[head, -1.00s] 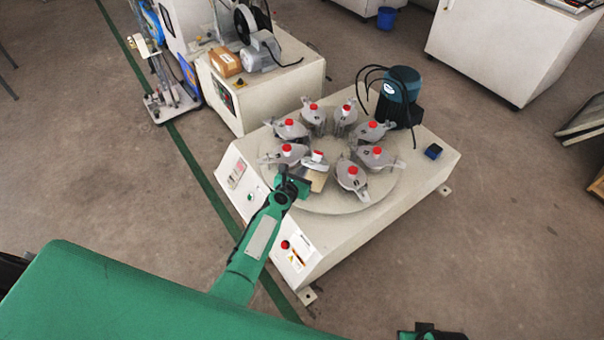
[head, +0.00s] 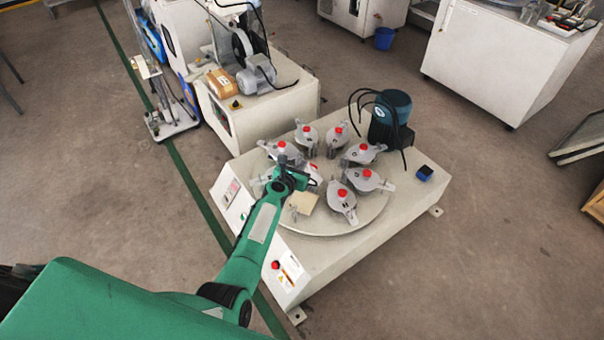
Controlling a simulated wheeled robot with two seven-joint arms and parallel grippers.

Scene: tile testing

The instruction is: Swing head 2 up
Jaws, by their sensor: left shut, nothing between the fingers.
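The testing machine has a round turntable (head: 330,225) with several grey heads, each topped by a red knob. One head (head: 315,172) at the front left is partly hidden by my left gripper and looks tilted up. A bare beige tile (head: 303,203) shows just in front of it. Other heads, such as the front one (head: 342,198) and the right one (head: 369,179), sit level. My left gripper (head: 296,176) is shut and empty, at or against the tilted head; contact cannot be told. Head numbers are too small to read. My right gripper is not in view.
A dark teal motor (head: 391,115) with black cables stands on the machine's back right, near a small blue-black box (head: 424,173). Another machine (head: 260,110) with a grey motor stands behind left. A white cabinet (head: 500,60) is at the back right.

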